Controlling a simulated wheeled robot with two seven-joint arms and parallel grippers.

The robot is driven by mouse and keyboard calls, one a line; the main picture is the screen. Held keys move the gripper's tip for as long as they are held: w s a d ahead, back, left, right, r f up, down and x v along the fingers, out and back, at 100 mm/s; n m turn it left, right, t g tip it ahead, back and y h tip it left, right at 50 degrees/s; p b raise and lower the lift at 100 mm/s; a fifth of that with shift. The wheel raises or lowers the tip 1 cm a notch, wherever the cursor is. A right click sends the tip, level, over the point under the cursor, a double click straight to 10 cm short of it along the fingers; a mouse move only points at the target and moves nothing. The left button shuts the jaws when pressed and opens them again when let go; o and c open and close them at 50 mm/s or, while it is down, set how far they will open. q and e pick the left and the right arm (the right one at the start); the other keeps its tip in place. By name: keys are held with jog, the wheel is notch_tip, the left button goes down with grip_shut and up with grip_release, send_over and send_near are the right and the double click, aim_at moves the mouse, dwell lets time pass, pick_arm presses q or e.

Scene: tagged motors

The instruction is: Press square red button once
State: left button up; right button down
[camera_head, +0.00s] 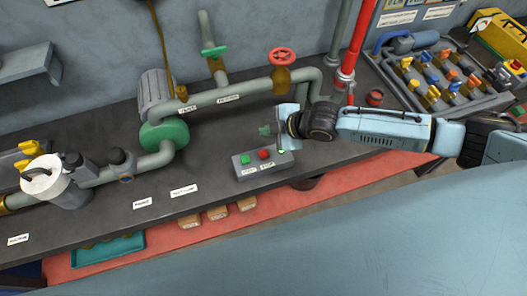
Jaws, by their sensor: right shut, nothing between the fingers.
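A grey button box (262,170) sits near the front edge of the dark workbench. It carries a green button (245,159) at left and a red button (264,155) in the middle, with small white labels on its front. The button's exact shape is too small to tell. My right gripper (282,146) comes in from the right and is shut and empty. Its tip is at the right end of the box, just right of the red button. Whether it touches the box, I cannot tell. My left gripper is not in view.
Grey pipes with a green flange (164,136) and a red handwheel (283,56) stand behind the box. A red round knob (375,97) is on the bench beyond my right arm. A tray of coloured parts (440,78) lies at far right. The bench front left of the box is mostly clear.

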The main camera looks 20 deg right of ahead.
aim_at(267, 155)
jog(key=shift+f, duration=0.1)
notch_tip(267, 155, down, 8)
jog(key=b, duration=0.7)
jog(key=shift+f+b, duration=0.35)
dwell(1.6)
jog(key=shift+f, duration=0.4)
jog(key=shift+f+b, duration=0.45)
jog(key=shift+f, duration=0.05)
dwell(0.6)
jog(key=shift+r+p, duration=0.9)
jog(key=shift+p, duration=0.05)
jog(key=shift+r, duration=0.1)
